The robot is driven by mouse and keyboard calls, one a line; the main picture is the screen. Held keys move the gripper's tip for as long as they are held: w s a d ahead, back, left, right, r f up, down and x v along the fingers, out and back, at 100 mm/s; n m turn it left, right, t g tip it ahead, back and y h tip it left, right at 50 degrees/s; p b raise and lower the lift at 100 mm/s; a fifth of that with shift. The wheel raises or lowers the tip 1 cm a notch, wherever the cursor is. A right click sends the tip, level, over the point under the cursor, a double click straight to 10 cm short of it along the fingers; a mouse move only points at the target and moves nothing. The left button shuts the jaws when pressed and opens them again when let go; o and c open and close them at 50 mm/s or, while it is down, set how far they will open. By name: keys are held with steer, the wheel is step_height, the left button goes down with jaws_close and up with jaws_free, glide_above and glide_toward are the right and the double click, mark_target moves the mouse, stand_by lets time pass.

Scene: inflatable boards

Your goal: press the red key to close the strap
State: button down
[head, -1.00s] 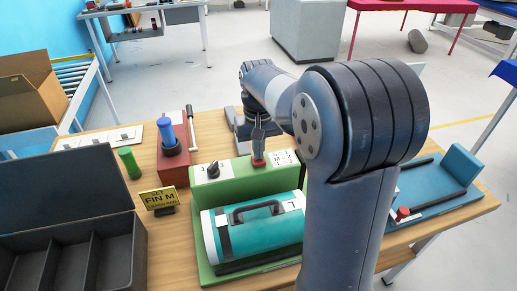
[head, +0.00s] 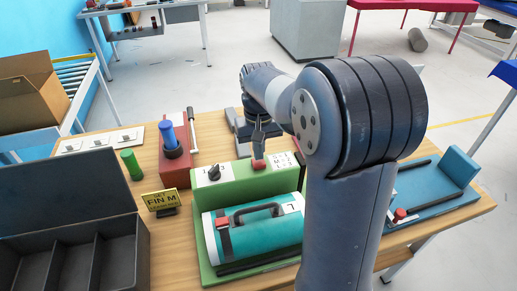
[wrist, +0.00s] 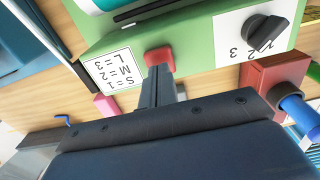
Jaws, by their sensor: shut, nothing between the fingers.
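The red key (head: 258,164) sits on top of the green stand (head: 240,179); it shows in the wrist view (wrist: 158,56). My gripper (head: 259,148) is shut and empty, with its tips right at the key and seemingly touching it; the tips (wrist: 157,70) partly cover the key in the wrist view. A teal rolled board (head: 266,236) with a dark handle lies in the stand. A dark strap (head: 225,243) with a red buckle (head: 222,223) runs around its left end. My arm hides the right side.
A black dial (head: 213,172) and a size card (wrist: 113,72) flank the key. A yellow sign (head: 161,201) reads "SET FIN M". A red block with a blue-handled tool (head: 168,135), a dark compartment box (head: 125,222) and a blue fixture (head: 455,170) stand around.

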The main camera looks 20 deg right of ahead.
step_height(320, 180, up, 12)
stand_by(0.3)
steer(key=shift+f, duration=0.2)
step_height(320, 180, down, 8)
steer(key=shift+w+r, duration=0.1)
steer(key=shift+r, duration=0.05)
steer(key=shift+b, duration=1.25)
steer(key=shift+b, duration=0.4)
step_height(320, 180, up, 8)
steer(key=shift+r+p, duration=0.15)
steer(key=shift+p, duration=0.25)
